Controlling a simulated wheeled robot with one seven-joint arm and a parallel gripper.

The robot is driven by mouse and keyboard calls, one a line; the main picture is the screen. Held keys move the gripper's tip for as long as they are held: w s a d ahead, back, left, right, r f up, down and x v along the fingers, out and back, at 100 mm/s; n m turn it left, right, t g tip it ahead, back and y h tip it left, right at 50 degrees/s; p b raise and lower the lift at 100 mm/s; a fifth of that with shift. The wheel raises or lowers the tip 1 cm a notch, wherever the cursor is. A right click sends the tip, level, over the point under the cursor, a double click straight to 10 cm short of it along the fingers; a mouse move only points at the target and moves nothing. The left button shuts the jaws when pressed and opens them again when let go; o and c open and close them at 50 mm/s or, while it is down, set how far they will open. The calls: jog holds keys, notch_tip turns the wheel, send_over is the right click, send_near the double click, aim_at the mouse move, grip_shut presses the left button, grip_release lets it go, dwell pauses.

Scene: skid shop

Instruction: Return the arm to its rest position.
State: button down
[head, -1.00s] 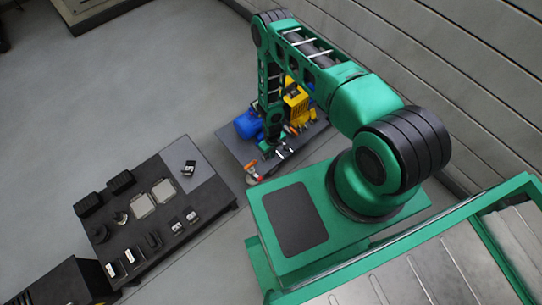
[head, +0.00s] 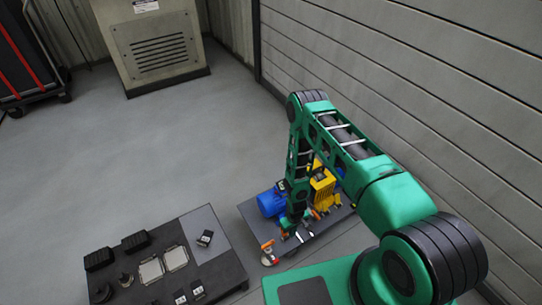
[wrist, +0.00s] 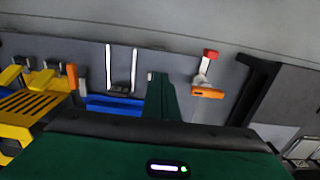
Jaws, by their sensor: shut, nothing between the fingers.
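My arm reaches out over a dark skid (head: 252,212) and bends down, with its lower part hanging over the near side of the skid. My gripper (head: 287,229) is at its lower end, partly lost among the parts there. In the wrist view, the narrow green fingers (wrist: 160,90) are together with nothing between them. A blue motor (head: 270,202) and a yellow slotted unit (head: 322,190) stand on the skid close to the arm. A small valve with a red knob and orange handle (wrist: 207,78) is to the right of the fingers.
A dark table (head: 219,262) left of the skid carries black blocks, pale square plates (head: 162,264) and small parts. A panelled wall (head: 400,100) stands at right. A beige cabinet (head: 158,50) and a cart (head: 30,60) are farther back. The floor beyond the table is clear.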

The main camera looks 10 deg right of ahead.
jog(key=w+d+r, duration=0.4)
jog(key=w+r, duration=0.2)
jog(key=r, duration=0.5)
jog(key=w+d+r+m+h, duration=0.1)
jog(key=d+r, duration=0.3)
jog(key=r, duration=0.6)
jog(key=d+r+m, duration=0.1)
jog(key=d+r, duration=0.2)
jog(key=r, duration=0.7)
jog(key=w+d+r+m+h, duration=0.15)
jog(key=d+r, duration=0.25)
jog(key=r, duration=0.6)
jog(key=s+d+r+m+y, duration=0.1)
jog(key=s+d+r+m, duration=0.1)
jog(key=s+r, duration=0.65)
jog(key=s+d+r+m, duration=0.25)
jog(key=s+r, duration=0.35)
jog(key=r, duration=0.6)
jog(key=s+a+r+m+y, duration=0.1)
jog(key=s+r, duration=0.3)
jog(key=s, duration=0.5)
jog(key=s+a+r+m, duration=0.1)
jog(key=s+r, duration=0.3)
jog(key=s, duration=0.5)
jog(key=shift+s+r+y, duration=0.15)
jog(key=shift+s+y, duration=0.05)
jog(key=shift+y, duration=0.15)
